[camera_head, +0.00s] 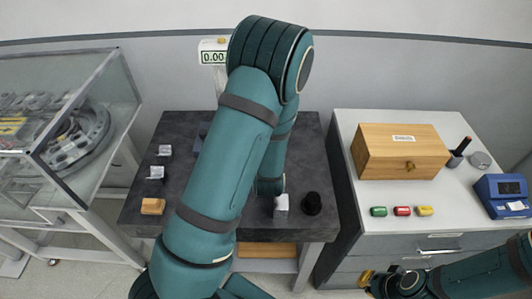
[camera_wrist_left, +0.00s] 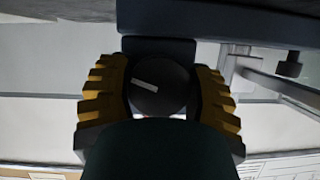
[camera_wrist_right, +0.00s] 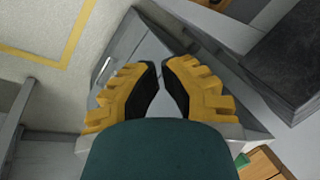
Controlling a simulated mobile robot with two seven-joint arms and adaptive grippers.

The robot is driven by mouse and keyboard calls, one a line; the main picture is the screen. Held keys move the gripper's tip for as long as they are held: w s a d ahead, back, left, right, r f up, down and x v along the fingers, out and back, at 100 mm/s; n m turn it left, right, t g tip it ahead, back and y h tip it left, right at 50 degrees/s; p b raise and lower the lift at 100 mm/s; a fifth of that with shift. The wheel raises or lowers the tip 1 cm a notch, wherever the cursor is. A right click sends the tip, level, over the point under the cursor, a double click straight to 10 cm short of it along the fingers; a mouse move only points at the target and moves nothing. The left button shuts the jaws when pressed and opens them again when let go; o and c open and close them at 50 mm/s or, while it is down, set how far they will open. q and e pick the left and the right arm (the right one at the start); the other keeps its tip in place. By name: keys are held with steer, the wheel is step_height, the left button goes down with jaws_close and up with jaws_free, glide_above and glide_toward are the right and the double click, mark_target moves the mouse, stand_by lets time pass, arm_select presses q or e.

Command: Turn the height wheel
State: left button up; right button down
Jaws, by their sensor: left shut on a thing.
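The height wheel (camera_wrist_left: 172,97) is a dark round knob with a pale mark on its face. It shows in the left wrist view, between the yellow-backed fingers of my left gripper (camera_wrist_left: 161,85), which is shut on it. In the head view my own left arm hides this gripper and the wheel. A gauge with a display reading 0.00 (camera_head: 214,57) stands behind the arm. My right gripper (camera_head: 384,281) is low at the right, in front of the grey cabinet. In the right wrist view its fingertips (camera_wrist_right: 161,66) come close together with nothing between them.
The dark bench (camera_head: 185,128) holds small blocks at left, and a light block (camera_head: 281,204) and a black round thing (camera_head: 312,203) at its front right. A glass case (camera_head: 70,120) stands left. The right cabinet carries a wooden box (camera_head: 385,157) and a blue device (camera_head: 503,194).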

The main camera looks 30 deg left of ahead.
arm_select(q)
steer(key=shift+n+t+h+b, duration=0.5)
steer(key=shift+n+b, duration=0.4)
steer(key=shift+b, duration=0.55)
arm_select(e)
steer(key=shift+s+a+f, duration=0.1)
steer(key=shift+s+f, duration=0.2)
steer(key=shift+f, duration=0.6)
steer(key=shift+s+f, duration=0.3)
steer(key=shift+f, duration=0.6)
arm_select(q)
steer(key=o, duration=1.2)
steer(key=shift+d, duration=0.1)
steer(key=shift+r, duration=5)
